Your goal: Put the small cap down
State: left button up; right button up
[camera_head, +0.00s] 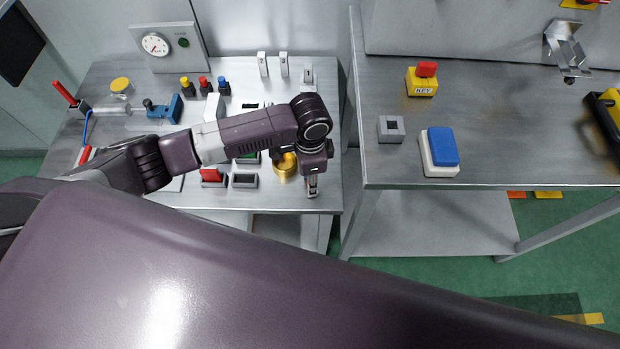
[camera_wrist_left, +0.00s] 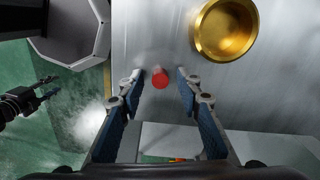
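The small cap (camera_wrist_left: 160,79) is red and round and shows in the left wrist view on the grey metal table top. It lies between the fingertips of my left gripper (camera_wrist_left: 160,76), with a gap on both sides. The fingers are open and hold nothing. In the head view my left gripper (camera_head: 312,188) points down near the right front corner of the left table, and I cannot make out the cap there. My right gripper (camera_wrist_left: 48,87) appears at the left of the wrist view, over the green floor, with its fingers apart and empty.
A gold bowl (camera_wrist_left: 225,30) stands close to my left gripper and also shows in the head view (camera_head: 285,165).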

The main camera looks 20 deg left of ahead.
pick_arm(q)
notch_tip(320, 180, up, 12)
dwell(0.5)
dwell(0.4)
